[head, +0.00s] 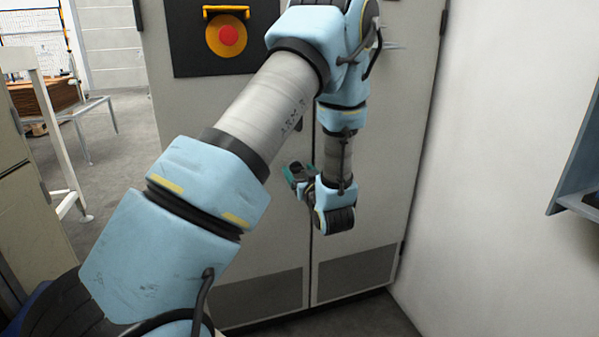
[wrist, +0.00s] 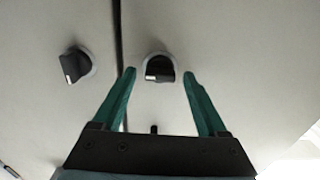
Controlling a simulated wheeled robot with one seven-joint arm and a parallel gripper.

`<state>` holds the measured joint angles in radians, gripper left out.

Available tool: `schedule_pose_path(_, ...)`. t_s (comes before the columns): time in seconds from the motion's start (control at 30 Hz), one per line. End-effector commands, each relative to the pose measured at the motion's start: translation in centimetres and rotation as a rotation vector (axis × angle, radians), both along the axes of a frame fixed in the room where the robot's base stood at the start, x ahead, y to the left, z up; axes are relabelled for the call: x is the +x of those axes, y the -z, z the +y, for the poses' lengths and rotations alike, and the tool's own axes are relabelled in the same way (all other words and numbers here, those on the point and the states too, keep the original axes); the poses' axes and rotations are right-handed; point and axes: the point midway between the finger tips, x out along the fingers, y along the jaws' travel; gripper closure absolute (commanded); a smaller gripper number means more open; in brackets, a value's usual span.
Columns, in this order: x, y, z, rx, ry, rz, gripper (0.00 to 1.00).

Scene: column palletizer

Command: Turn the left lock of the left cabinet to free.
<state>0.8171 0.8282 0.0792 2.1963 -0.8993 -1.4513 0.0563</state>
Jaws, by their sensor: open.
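A two-door grey cabinet (head: 385,150) stands in front of me in the head view. In the wrist view two black knob locks sit on pale round plates, one on each side of the dark door seam. The left knob (wrist: 74,66) is tilted, with a white mark at its lower left. The right knob (wrist: 159,68) shows a pale mark at its lower edge. My gripper (wrist: 159,75) is open, its teal fingertips on either side of the right knob; contact cannot be told. In the head view my gripper (head: 298,173) is beside the door seam, and my arm hides the locks.
A black panel with a red button (head: 228,35) and yellow surround is on the cabinet's upper left. Vent grilles (head: 355,277) are low on the doors. A white wall (head: 500,180) closes the right side. A pale metal frame (head: 55,135) stands at left.

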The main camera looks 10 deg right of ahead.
Motion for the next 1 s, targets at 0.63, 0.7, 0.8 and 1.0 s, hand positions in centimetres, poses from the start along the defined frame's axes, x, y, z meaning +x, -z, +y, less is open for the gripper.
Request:
schedule_pose_path(0.63,-9.9,0.1,-1.4,0.000,0.002,0.001,0.24)
schedule_pose_path(0.7,-10.4,0.0,-1.4,0.000,0.002,0.000,0.24)
schedule_pose_path(0.8,-10.6,0.0,-1.4,0.001,0.001,0.000,0.24)
schedule_pose_path(1.0,-10.6,0.0,-1.4,0.000,0.001,0.000,0.24)
